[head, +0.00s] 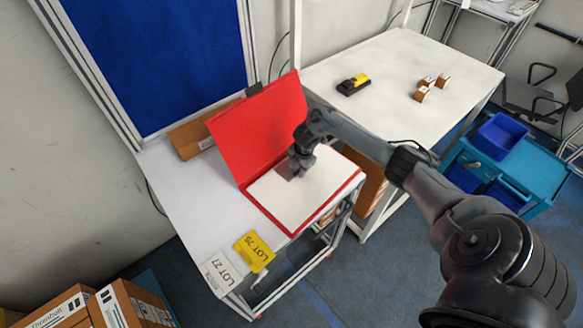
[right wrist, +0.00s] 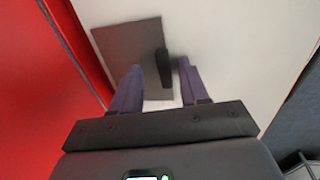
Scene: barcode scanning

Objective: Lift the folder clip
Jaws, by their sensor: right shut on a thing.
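The red folder (head: 258,130) lies open on the white table, its cover raised and leaning back, with white paper (head: 300,200) on its base. The folder clip is a flat dark grey plate (right wrist: 122,45) with a dark upright bar (right wrist: 163,68), over the paper. My right gripper (head: 298,172) is low over the paper beside the raised cover. Its purple-grey fingers (right wrist: 160,72) are on either side of the bar and shut on the clip. The head view hides most of the clip behind the gripper. My left gripper is not in view.
A yellow LOT 75 card (head: 254,251) and a white LOT 27 card (head: 221,271) lie at the table's near edge. A cardboard piece (head: 191,139) is behind the cover. A yellow-black scanner (head: 353,84) and small brown boxes (head: 422,94) stand on the second table.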

